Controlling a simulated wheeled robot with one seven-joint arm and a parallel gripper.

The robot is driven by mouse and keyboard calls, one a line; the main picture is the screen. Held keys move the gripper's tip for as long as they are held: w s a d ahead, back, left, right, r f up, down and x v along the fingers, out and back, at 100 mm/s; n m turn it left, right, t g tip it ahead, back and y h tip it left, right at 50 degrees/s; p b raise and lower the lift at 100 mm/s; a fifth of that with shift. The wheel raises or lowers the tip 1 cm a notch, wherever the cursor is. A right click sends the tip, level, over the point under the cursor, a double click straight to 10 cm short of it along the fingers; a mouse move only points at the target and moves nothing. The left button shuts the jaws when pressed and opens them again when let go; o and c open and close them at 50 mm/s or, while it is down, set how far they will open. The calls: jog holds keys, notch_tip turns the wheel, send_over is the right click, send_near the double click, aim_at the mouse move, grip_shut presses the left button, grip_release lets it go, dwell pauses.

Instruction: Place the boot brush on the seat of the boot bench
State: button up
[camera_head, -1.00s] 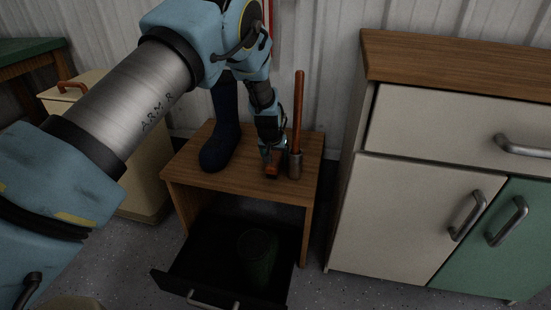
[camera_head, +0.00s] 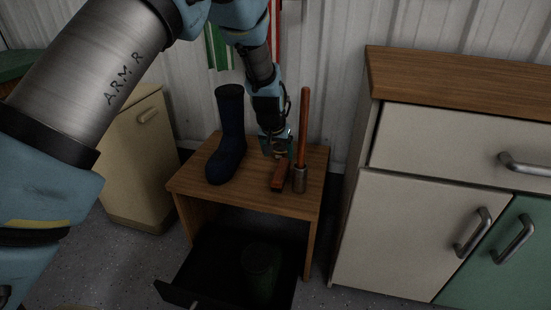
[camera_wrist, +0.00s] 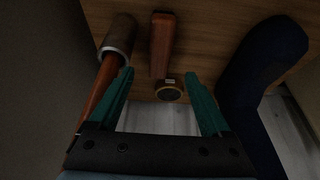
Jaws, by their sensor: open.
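The boot brush (camera_head: 279,177), a reddish-brown wooden block, lies on the seat of the boot bench (camera_head: 238,190), near its front right. In the wrist view the brush (camera_wrist: 162,42) lies ahead of the fingertips, roughly in line with the gap between them. My gripper (camera_head: 276,150) is open, behind and slightly above the brush, apart from it. Its two green fingers also show in the wrist view (camera_wrist: 160,74), with nothing held between them. The brush's underside is hidden.
A dark blue boot (camera_head: 229,140) stands left of the brush. A long-handled tool (camera_head: 303,130) stands close on its right. A small round object (camera_wrist: 169,90) lies near my fingertips. The bench's drawer (camera_head: 215,265) is open, holding a dark green container (camera_head: 262,270). A cabinet (camera_head: 400,220) stands right.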

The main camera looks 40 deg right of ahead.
jog(key=shift+s+a+r, duration=0.1)
jog(key=shift+a+r, duration=0.05)
jog(key=shift+r, duration=0.05)
jog(key=w+a+r+n+y, duration=0.1)
jog(key=w+a+r+n, duration=0.2)
jog(key=a, duration=0.7)
jog(key=w+a+r, duration=0.3)
jog(key=w+a, duration=0.2)
jog(key=a, duration=0.4)
jog(key=w+a+r+n+y, duration=0.1)
jog(key=w+a+r+n, duration=0.2)
jog(key=a, duration=0.7)
jog(key=s+a+r+n, duration=0.1)
jog(key=s+a, duration=0.2)
jog(key=a, duration=0.5)
jog(key=s+a+r+n+y, duration=0.1)
jog(key=s+a, duration=0.2)
jog(key=a, duration=0.6)
jog(key=s+a+r+n+g, duration=0.1)
jog(key=s+a+r+n, duration=0.1)
jog(key=a, duration=0.7)
jog(key=shift+s+y, duration=0.3)
jog(key=shift+s, duration=0.55)
jog(key=shift+a, duration=0.1)
